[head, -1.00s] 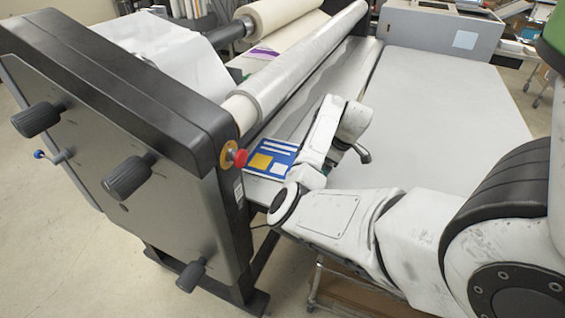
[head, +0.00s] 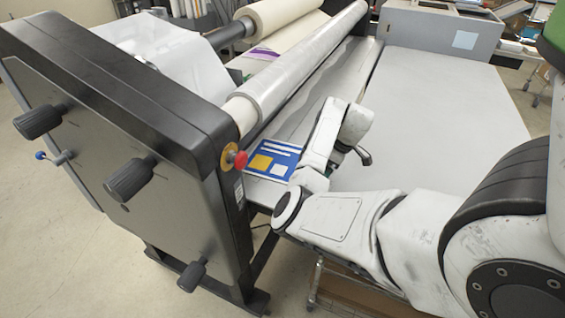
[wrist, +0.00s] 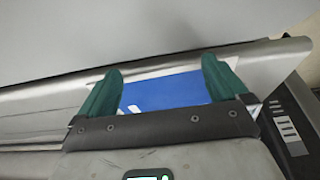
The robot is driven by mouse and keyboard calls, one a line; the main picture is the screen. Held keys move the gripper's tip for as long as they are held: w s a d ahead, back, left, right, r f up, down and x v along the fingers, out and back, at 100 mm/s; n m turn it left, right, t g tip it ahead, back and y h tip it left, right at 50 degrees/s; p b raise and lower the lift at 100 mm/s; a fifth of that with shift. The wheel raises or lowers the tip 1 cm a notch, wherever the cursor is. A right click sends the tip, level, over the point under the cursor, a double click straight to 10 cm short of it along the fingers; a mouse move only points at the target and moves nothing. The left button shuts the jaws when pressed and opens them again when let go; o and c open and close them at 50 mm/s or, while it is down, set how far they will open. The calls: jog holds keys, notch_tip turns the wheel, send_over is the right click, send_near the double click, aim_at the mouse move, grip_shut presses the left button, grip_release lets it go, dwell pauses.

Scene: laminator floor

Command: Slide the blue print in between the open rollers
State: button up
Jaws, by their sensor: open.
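The blue print (head: 270,160), with a yellow block and white patches, lies flat on the metal strip in front of the rollers, near the black end housing. The long silvery roller (head: 300,68) runs from that housing to the far back. Whether there is a gap at the rollers cannot be made out. In the wrist view, my gripper (wrist: 162,66) has its two green fingers wide apart. The blue print (wrist: 165,92) shows between them, with pale edges beyond. I cannot tell whether the fingers touch it. In the head view my arm hides the fingers and the print's right edge.
The black end housing (head: 110,80) carries several knobs and a red button (head: 239,160). A flat grey table (head: 440,110) extends to the right, clear beyond my arm. A grey box (head: 440,32) stands at its far end. A large white roll (head: 275,18) sits behind the rollers.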

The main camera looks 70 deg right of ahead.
jog(key=shift+a, duration=0.1)
jog(key=shift+w+a+p, duration=0.1)
jog(key=shift+a+p, duration=0.65)
jog(key=shift+w+d+b, duration=0.2)
jog(key=shift+w+b, duration=0.1)
jog(key=shift+w, duration=1.65)
jog(key=shift+w+d+b, duration=0.2)
jog(key=shift+w+b, duration=0.05)
jog(key=shift+w, duration=1.7)
dwell(0.7)
jog(key=shift+s+p, duration=0.3)
jog(key=shift+p, duration=0.15)
jog(key=shift+d, duration=0.1)
jog(key=shift+d+b, duration=0.3)
jog(key=shift+d, duration=0.25)
jog(key=shift+w, duration=0.4)
